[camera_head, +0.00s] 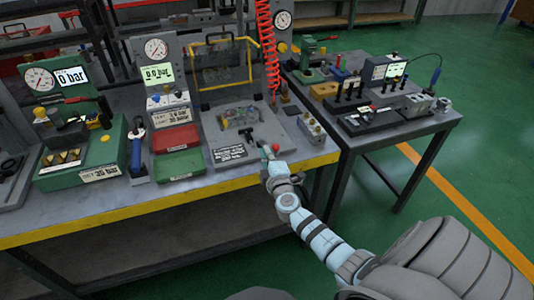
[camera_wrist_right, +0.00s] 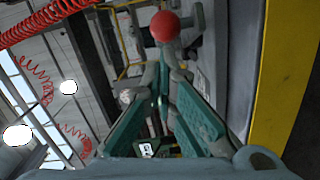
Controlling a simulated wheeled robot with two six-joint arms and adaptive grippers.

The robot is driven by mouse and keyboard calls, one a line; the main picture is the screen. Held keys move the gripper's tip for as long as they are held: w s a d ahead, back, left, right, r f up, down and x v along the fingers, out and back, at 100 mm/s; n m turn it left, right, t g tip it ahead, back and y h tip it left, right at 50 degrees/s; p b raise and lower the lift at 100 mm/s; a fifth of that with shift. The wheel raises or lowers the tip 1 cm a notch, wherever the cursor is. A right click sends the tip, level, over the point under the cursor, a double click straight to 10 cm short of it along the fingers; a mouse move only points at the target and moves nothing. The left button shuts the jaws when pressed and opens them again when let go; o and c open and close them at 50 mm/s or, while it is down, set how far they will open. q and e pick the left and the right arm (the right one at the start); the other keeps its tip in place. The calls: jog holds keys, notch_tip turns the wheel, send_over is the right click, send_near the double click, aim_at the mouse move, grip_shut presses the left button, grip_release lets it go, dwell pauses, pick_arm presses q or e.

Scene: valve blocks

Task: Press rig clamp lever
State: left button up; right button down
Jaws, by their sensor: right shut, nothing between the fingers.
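The rig clamp lever shows as a red ball knob (camera_head: 275,148) near the front right of the test rig plate (camera_head: 292,137). The red knob also shows large at the top of the right wrist view (camera_wrist_right: 165,26). My right gripper (camera_head: 267,153) is at the front of the plate, right beside the knob. In the right wrist view its teal fingers (camera_wrist_right: 163,72) are closed together and empty, with the tips just below the knob. I cannot tell whether they touch it. The lever's arm is mostly hidden. My left gripper is in neither view.
A clear valve block (camera_head: 240,116) sits on the plate behind the lever, under a yellow-framed guard (camera_head: 226,88). A coiled red hose (camera_head: 268,45) hangs close behind. The bench has a yellow front edge (camera_head: 150,207). A second table (camera_head: 375,140) with tools stands at the right.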

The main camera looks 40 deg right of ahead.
pick_arm(q)
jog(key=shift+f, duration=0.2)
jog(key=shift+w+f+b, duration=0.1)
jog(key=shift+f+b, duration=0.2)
jog(key=shift+b, duration=0.2)
pick_arm(e)
jog(key=shift+s+d+n+y, duration=0.1)
jog(key=shift+d+n+y, duration=0.1)
jog(key=shift+n+y, duration=0.15)
